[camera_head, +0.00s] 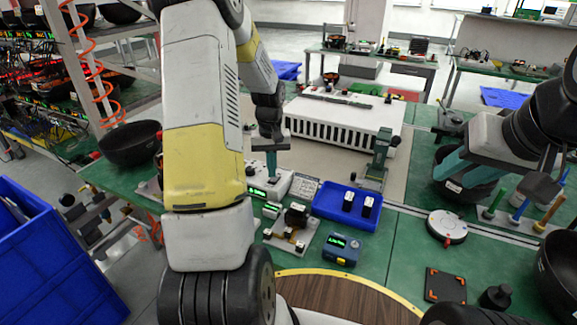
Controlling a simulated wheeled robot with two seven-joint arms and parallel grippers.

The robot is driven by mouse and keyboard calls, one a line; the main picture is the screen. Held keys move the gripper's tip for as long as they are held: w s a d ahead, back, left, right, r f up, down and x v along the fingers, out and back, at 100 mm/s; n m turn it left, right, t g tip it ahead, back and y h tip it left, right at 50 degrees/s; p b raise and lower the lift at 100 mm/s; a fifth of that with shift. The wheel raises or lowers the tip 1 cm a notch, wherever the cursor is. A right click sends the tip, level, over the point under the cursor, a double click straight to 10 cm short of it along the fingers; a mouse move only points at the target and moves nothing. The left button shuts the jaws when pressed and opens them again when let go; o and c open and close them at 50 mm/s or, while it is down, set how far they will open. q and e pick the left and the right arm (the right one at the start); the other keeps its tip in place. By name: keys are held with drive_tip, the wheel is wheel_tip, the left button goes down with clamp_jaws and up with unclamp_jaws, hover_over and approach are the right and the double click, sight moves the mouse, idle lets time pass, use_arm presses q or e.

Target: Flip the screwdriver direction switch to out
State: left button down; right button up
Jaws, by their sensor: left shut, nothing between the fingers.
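My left gripper (271,160) points straight down, its teal fingers shut and empty. It is just above a white device with a green display (258,191) on the green bench; whether the fingertips touch it cannot be told. A blue box with a lit display (341,248) stands nearer and to the right. I cannot tell which device carries the direction switch, and the switch itself is too small to make out. My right gripper (540,187) is at the right, beside upright coloured handles (520,207); its opening is not clear.
A round white device (447,227) and a black square pad (445,285) lie at the right. A large white slotted unit (340,118) stands at the back. My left arm hides the bench's left part.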

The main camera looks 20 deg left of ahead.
sight(273, 180)
use_arm(q)
drive_tip(key=shift+f, duration=0.95)
idle(0.7)
drive_tip(key=shift+r, duration=3.55)
